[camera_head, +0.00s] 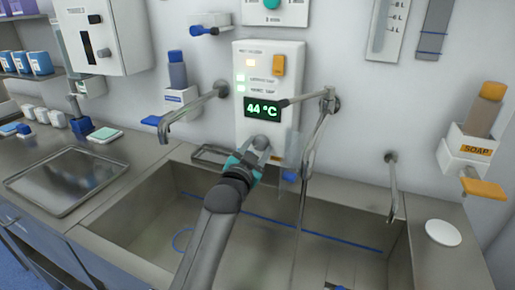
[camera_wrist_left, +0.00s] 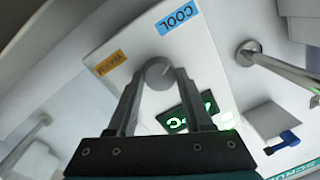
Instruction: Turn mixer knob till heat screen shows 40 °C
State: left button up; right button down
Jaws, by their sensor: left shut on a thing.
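The white mixer panel (camera_head: 268,65) is on the wall above the sink. Its heat screen (camera_head: 262,108) reads 44 °C in green digits. The round grey mixer knob (camera_wrist_left: 159,73) sits low on the panel, with a pale mark on its face. My left gripper (camera_head: 262,148) comes up over the sink and is shut on the knob, one finger on each side of it. In the left wrist view, a blue COOL label (camera_wrist_left: 178,17) and an orange label (camera_wrist_left: 111,63) flank the knob. The screen is partly hidden there by a finger.
A steel sink (camera_head: 130,225) lies under my arm. A spout (camera_head: 190,112) is left of the panel, and a lever tap (camera_head: 322,110) stands close at its right. A steel tray (camera_head: 70,180) is on the left counter. A soap dispenser (camera_head: 480,130) hangs at the far right.

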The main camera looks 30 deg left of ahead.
pick_arm(q)
grip_shut()
jog(key=shift+r+n+p, duration=0.15)
jog(key=shift+n+p, duration=0.35)
jog(key=shift+p, duration=0.3)
jog(key=n+p, duration=0.4)
jog(key=p, duration=0.1)
jog(key=shift+r+n, duration=0.1)
jog(key=shift+n, duration=0.3)
jog(key=n+p, duration=0.2)
jog(key=n, duration=0.1)
jog(key=shift+a+h+p, duration=0.1)
jog(key=shift+h+p, duration=0.3)
jog(key=shift+n+g+p, duration=0.3)
jog(key=shift+n+p, duration=0.3)
jog(key=shift+n, duration=0.6)
jog(key=o, duration=1.2)
grip_release()
